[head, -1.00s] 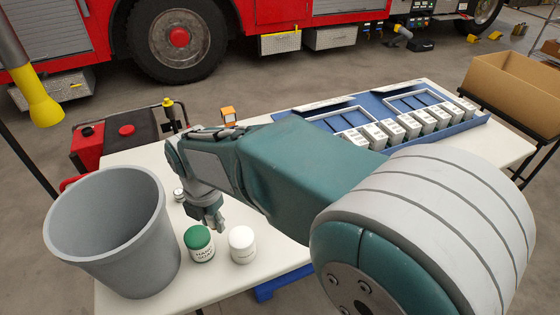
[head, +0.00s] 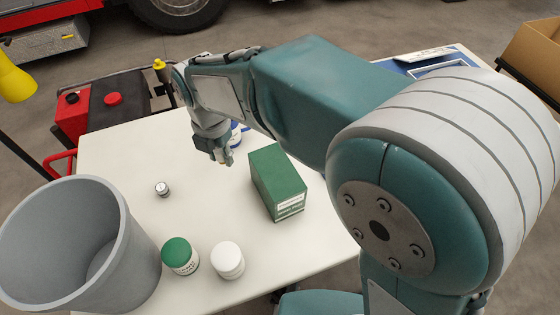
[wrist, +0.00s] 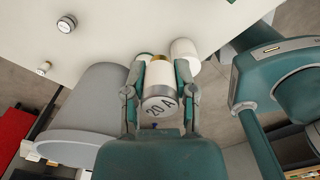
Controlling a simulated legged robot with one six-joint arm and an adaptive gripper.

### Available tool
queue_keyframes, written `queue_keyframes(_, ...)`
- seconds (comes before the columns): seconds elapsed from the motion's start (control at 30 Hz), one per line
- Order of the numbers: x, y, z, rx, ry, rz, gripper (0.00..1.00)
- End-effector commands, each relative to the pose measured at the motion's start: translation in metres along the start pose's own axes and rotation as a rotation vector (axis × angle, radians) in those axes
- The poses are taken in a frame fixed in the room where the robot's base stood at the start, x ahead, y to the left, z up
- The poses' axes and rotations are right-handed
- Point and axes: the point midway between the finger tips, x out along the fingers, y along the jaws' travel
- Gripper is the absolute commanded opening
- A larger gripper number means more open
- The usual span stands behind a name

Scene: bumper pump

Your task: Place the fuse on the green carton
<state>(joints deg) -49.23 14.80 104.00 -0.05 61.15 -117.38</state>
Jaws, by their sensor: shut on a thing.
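The green carton (head: 277,182) stands on the white table, right of my gripper (head: 222,160) in the head view. My gripper is above the table, to the left of the carton and apart from it. In the wrist view my gripper (wrist: 158,85) is shut on the fuse (wrist: 157,84), a pale cylinder with a metal end cap marked "20 A". The fuse is largely hidden behind the fingers in the head view. Only a sliver of green, perhaps the carton, shows at the wrist view's top edge.
A green-lidded jar (head: 180,255), a white-lidded jar (head: 228,260) and a grey bin (head: 120,250) are at the near side. A small metal piece (head: 162,188) lies left of the carton. A blue-and-white item (head: 237,134) is partly hidden behind my gripper.

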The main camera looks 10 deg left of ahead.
Motion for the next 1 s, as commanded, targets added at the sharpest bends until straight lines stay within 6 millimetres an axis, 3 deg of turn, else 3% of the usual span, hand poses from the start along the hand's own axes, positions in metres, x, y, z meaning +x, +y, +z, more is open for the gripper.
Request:
queue_keyframes(0.37,0.036,-0.064,0.052,0.006,0.002,-0.001,0.02)
queue_keyframes(0.5,0.062,-0.079,0.065,0.005,0.003,-0.003,0.02)
queue_keyframes(0.87,0.098,-0.101,0.083,0.004,0.003,-0.003,0.02)
queue_keyframes(1.0,0.120,-0.099,0.082,0.000,0.003,-0.003,0.02)
